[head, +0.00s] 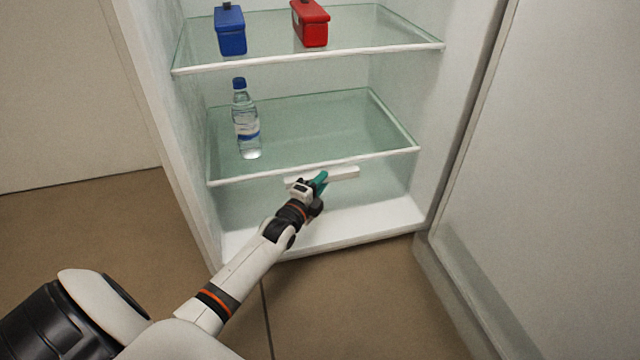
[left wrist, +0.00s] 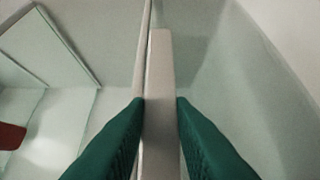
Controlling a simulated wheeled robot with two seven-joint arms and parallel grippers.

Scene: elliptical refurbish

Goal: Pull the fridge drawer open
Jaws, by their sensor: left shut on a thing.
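The fridge drawer (head: 375,200) is a clear-fronted bin at the bottom of the open fridge, below the lower glass shelf. Its handle (head: 345,173) is a white horizontal bar near the drawer's top edge. My left gripper (head: 318,182) is at the handle, with its green fingers on it. In the left wrist view the handle (left wrist: 160,75) runs between the two green fingers (left wrist: 160,120), which are shut on it from both sides. The gripper and wrist hide part of the handle and drawer front in the head view. My right gripper does not show.
A water bottle (head: 246,120) stands on the lower glass shelf (head: 330,125). A blue box (head: 230,30) and a red box (head: 310,24) sit on the upper shelf (head: 375,30). The open fridge door (head: 540,170) stands at the right. Bare brown floor (head: 340,300) lies in front.

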